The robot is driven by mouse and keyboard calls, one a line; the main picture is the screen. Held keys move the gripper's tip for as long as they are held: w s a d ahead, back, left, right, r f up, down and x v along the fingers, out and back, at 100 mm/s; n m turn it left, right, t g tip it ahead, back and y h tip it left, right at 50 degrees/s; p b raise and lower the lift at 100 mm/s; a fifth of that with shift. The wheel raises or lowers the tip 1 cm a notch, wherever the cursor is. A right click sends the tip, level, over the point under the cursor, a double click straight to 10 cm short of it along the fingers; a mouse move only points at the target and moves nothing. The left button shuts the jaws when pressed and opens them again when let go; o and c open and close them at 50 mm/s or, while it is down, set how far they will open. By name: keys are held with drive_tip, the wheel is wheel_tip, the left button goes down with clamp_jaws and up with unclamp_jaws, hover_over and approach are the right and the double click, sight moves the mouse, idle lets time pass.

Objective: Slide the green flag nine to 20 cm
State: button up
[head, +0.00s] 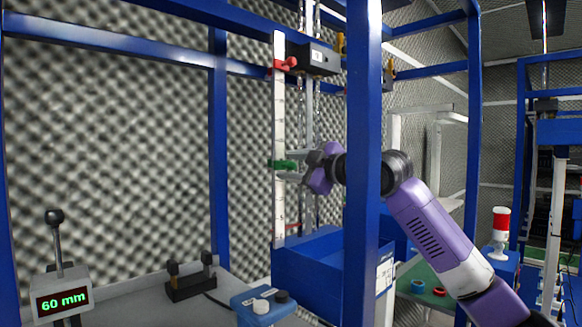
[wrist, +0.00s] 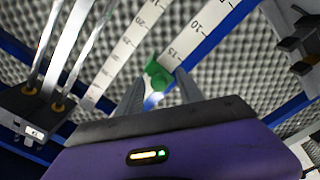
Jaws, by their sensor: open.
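The green flag (head: 283,164) sits partway down a tall white scale strip (head: 279,110) with dark marks. In the wrist view, the green flag (wrist: 157,74) lies near the 15 mark of the right-hand scale strip (wrist: 207,32); its exact reading is unclear. My gripper (head: 297,165) is level with the flag, just right of the strip. In the wrist view, my gripper (wrist: 159,84) is open, with the flag at its fingertips, between them. I cannot tell whether a finger touches it.
A red flag (head: 285,64) is higher on the strip, beside a labelled black box (head: 318,58). A blue post (head: 363,130) crosses in front of my arm. A blue bin (head: 310,265) stands below. A display reading 60 mm (head: 63,301) stands at lower left.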

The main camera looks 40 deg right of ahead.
drive_tip(key=s+b, duration=0.2)
drive_tip(key=s, duration=0.5)
drive_tip(key=shift+s+d, duration=0.15)
drive_tip(key=shift+s, duration=0.15)
